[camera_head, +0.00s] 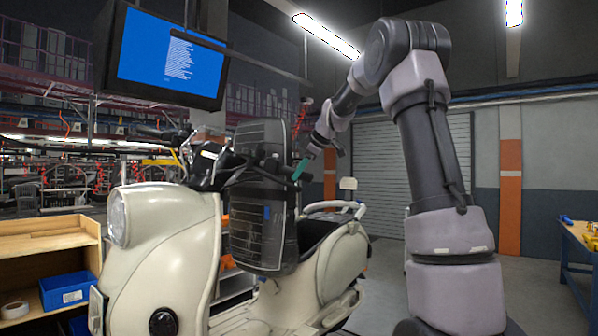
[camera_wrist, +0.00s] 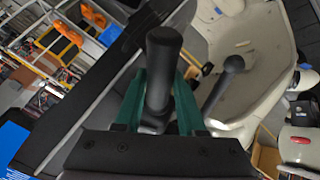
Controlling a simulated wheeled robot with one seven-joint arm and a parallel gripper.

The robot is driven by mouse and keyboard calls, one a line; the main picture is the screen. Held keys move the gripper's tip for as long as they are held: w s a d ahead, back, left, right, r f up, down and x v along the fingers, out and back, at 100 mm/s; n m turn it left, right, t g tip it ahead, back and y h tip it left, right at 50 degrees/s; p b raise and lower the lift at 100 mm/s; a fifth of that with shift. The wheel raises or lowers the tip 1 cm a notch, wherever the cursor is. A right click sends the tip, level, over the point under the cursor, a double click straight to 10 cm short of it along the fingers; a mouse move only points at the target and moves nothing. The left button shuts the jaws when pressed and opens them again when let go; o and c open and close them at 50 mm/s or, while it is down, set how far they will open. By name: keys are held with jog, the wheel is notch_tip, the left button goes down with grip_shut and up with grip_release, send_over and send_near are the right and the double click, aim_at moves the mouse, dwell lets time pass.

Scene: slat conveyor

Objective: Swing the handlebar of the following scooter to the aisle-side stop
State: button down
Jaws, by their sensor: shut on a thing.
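A cream scooter (camera_head: 165,240) stands upright at the left and middle of the head view, its round headlight (camera_head: 117,216) toward the left. Its dark handlebar (camera_head: 205,165) sits on top of the front body. My gripper (camera_head: 299,169), with teal fingers, is at the handlebar's end on the seat side. In the wrist view my gripper (camera_wrist: 160,95) has a teal finger on each side of a black handlebar grip (camera_wrist: 163,48) and is shut on it. Another black grip or lever (camera_wrist: 226,78) shows to the right, against cream bodywork. The aisle-side stop cannot be made out.
A monitor (camera_head: 170,55) with a blue screen hangs above the scooter's front. A wooden shelf (camera_head: 45,240) with a blue bin (camera_head: 67,290) stands at left. A blue-legged workbench (camera_head: 578,240) is at the right edge. Open floor (camera_head: 525,290) shows between my arm and the bench.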

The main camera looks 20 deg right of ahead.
jog(key=shift+c, duration=2.1)
grip_release()
jog(key=shift+w+d+f, duration=0.1)
jog(key=shift+w+f, duration=0.05)
jog(key=shift+w, duration=0.1)
jog(key=shift+s, duration=0.1)
jog(key=v, duration=1.1)
jog(key=s+a+f+m, duration=0.2)
jog(key=s+m, duration=0.2)
jog(key=s, duration=0.4)
jog(key=s+a+f+m, duration=0.2)
jog(key=s+m, duration=0.2)
jog(key=s, duration=0.4)
jog(key=s+a+f+m+h, duration=0.1)
jog(key=s+f+m+h, duration=0.1)
jog(key=s+f+m, duration=0.7)
jog(key=s+f, duration=0.4)
jog(key=s, duration=0.5)
jog(key=shift+a+m, duration=0.35)
jog(key=shift+m, duration=0.05)
